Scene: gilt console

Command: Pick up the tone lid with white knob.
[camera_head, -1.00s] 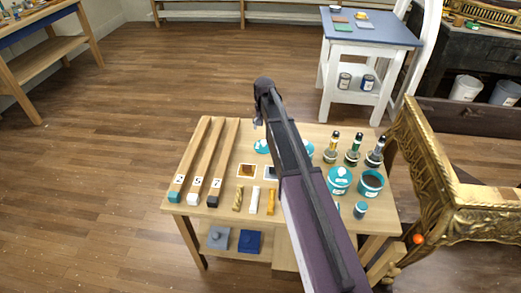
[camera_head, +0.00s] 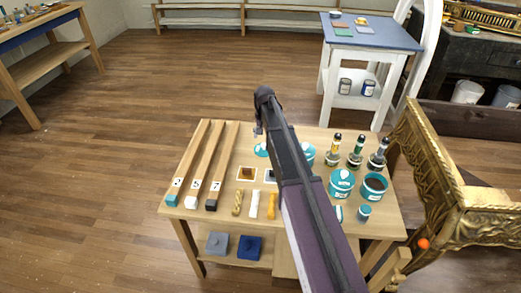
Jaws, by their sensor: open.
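A teal lid with a pale knob (camera_head: 261,149) lies near the back of the wooden table (camera_head: 222,216), partly covered by my arm. Another teal round thing (camera_head: 308,152) shows just right of my arm, also partly hidden. A teal tin (camera_head: 341,185) with a white knob-like spot on top stands farther right. I cannot tell from here which one is the tone lid. My arm reaches up across the table, and its far end bends down behind itself.
An open teal tin (camera_head: 374,187), a small teal jar (camera_head: 363,213) and dark-capped bottles (camera_head: 355,152) stand at right. Long wooden bars (camera_head: 208,160) lie left, with small sticks (camera_head: 254,204) at front. The gilt console (camera_head: 432,190) is close at right. Floor at left is clear.

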